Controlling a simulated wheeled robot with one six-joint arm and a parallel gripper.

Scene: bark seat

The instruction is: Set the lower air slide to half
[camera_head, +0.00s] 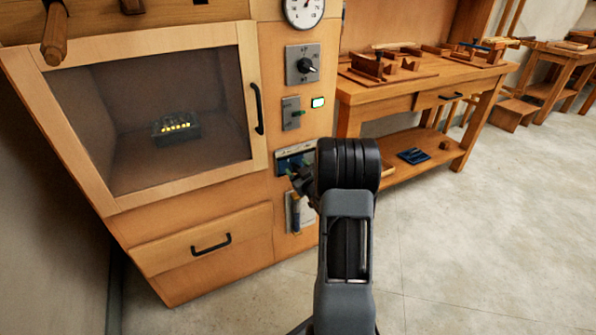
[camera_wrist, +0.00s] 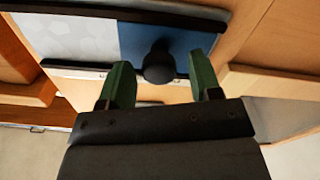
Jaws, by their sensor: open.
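The air slide panel (camera_head: 292,151) is a small grey and blue plate low on the wooden cabinet's right-hand column, partly hidden by my arm. In the wrist view its pale grey part (camera_wrist: 75,38) is at left and its blue part (camera_wrist: 190,38) at right, between dark rails. A round black knob (camera_wrist: 158,62) stands out near the border of the two. My gripper (camera_wrist: 161,72) is open, with one green finger on each side of the knob. I see gaps between the fingers and the knob; contact is not visible.
The cabinet has a glass door (camera_head: 170,115), a drawer (camera_head: 205,240), a dial knob (camera_head: 306,66), a switch plate (camera_head: 291,113) with a lit green display (camera_head: 318,102), and a round gauge (camera_head: 304,10). A workbench (camera_head: 420,85) stands at right. The floor (camera_head: 480,230) at right is clear.

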